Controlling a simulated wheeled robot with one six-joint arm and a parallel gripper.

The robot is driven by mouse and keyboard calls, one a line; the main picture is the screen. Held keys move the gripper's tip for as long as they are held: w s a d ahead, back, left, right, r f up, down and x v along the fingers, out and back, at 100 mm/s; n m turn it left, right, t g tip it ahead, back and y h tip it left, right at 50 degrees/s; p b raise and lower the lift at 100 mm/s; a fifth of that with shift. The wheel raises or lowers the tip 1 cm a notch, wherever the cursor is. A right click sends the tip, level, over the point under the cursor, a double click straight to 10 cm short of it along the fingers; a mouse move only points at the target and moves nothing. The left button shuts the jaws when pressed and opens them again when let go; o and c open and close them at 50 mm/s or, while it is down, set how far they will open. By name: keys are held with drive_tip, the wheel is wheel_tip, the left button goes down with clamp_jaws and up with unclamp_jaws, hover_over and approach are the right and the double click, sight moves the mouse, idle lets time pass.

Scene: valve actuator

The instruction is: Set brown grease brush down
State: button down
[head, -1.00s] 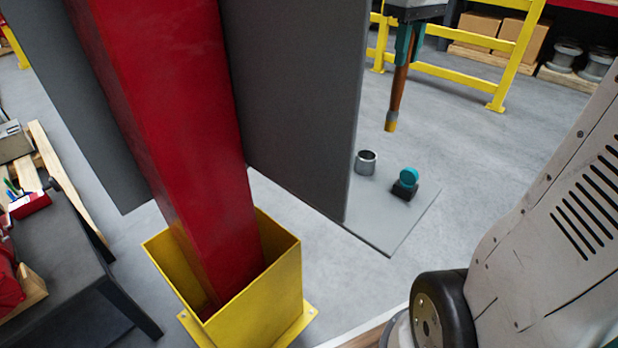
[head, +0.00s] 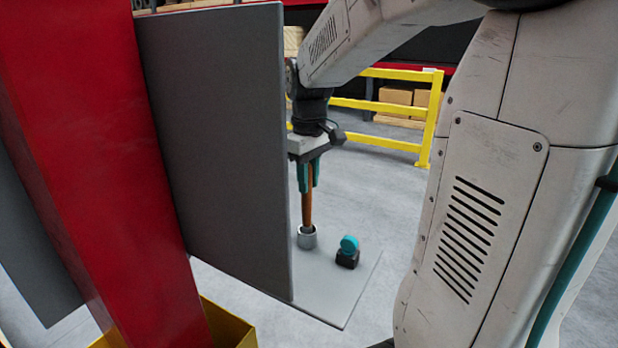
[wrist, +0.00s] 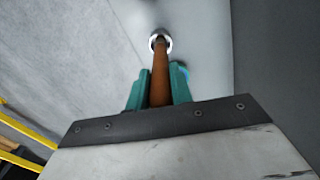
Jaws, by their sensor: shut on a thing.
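My gripper (head: 307,178) has teal fingers shut on the brown grease brush (head: 307,210), which hangs upright, tip down. The brush also shows in the wrist view (wrist: 160,75), between the two teal fingers of my gripper (wrist: 159,88). The brush's lower end is at a small grey metal cup (head: 307,238) and appears to be inside its rim. In the wrist view the cup's pale ring (wrist: 160,40) surrounds the far end of the brush. The brush tip is hidden, so I cannot tell whether it touches the bottom.
The cup stands on a light grey plate (head: 335,302), beside a teal and black valve actuator (head: 348,252). A dark grey panel (head: 220,140) stands close on the left, next to a red column (head: 100,170). A yellow rail (head: 385,140) runs behind. Floor right of the plate is clear.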

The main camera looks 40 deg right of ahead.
drive_tip(key=c, duration=1.2)
unclamp_jaws()
drive_tip(key=shift+c, duration=0.2)
wheel_tip(320, 180, up, 12)
drive_tip(key=shift+r, duration=0.1)
drive_tip(key=shift+s, duration=0.1)
